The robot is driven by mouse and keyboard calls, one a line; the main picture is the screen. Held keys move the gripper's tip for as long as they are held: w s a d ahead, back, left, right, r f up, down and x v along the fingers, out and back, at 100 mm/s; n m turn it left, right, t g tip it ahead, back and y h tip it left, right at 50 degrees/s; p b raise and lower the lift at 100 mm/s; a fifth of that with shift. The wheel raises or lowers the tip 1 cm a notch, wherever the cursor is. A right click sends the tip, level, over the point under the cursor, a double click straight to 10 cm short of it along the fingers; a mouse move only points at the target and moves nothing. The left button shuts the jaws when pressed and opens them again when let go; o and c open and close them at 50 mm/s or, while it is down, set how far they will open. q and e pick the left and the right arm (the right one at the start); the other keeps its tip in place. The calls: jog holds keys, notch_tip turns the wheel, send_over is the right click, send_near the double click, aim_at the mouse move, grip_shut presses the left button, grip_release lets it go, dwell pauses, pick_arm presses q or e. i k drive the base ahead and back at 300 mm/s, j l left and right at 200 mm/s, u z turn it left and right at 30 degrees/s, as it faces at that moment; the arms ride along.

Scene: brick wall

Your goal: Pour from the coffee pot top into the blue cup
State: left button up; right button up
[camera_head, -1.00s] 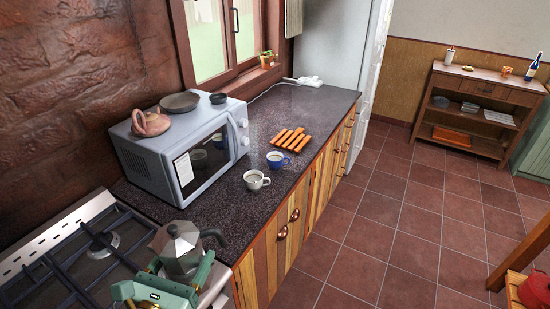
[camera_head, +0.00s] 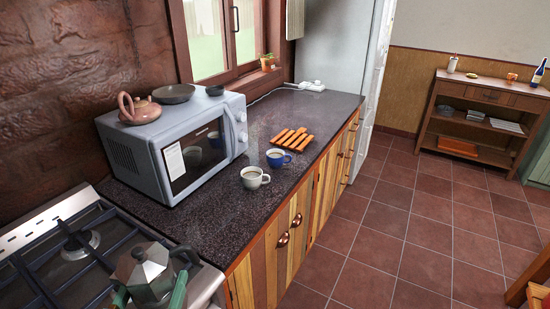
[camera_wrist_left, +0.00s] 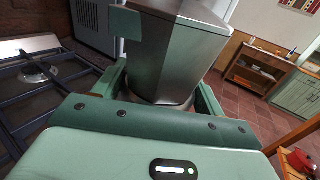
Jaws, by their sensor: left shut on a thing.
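The coffee pot top (camera_head: 148,272) is a grey metal, faceted pot with a dark handle, at the bottom of the head view by the stove's right edge. My left gripper (camera_wrist_left: 160,88) is shut on it, one green finger on each side. In the head view the finger tips show at the pot's lower sides. The pot looks about upright. My right gripper is not in view.
A white cup (camera_head: 254,179) stands just in front of the blue cup. Behind it are a rack of orange-brown bars (camera_head: 292,139) and, to the left, a microwave (camera_head: 178,145) with a teapot (camera_head: 139,108) on top. The stove (camera_head: 70,265) is at lower left. Counter between pot and cups is clear.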

aim_at(279, 160)
jog(key=i+l+u, duration=0.1)
jog(key=i+l, duration=0.2)
jog(key=i+l+u, duration=0.15)
jog(key=i+l, duration=0.2)
jog(key=i+l+u, duration=0.1)
jog(key=i+l, duration=0.15)
jog(key=l, duration=0.15)
jog(key=i+l+u, duration=0.15)
jog(key=i+l, duration=0.15)
jog(key=i+l+u, duration=0.1)
jog(key=i+l, duration=0.15)
jog(key=l, duration=0.25)
jog(key=i+l+u, duration=0.1)
jog(key=i+l, duration=0.15)
jog(key=l, duration=0.2)
jog(key=i+l+u, duration=0.15)
jog(key=l, duration=0.35)
jog(key=i+l+u, duration=0.1)
jog(key=i+l, duration=0.15)
jog(key=l, duration=0.25)
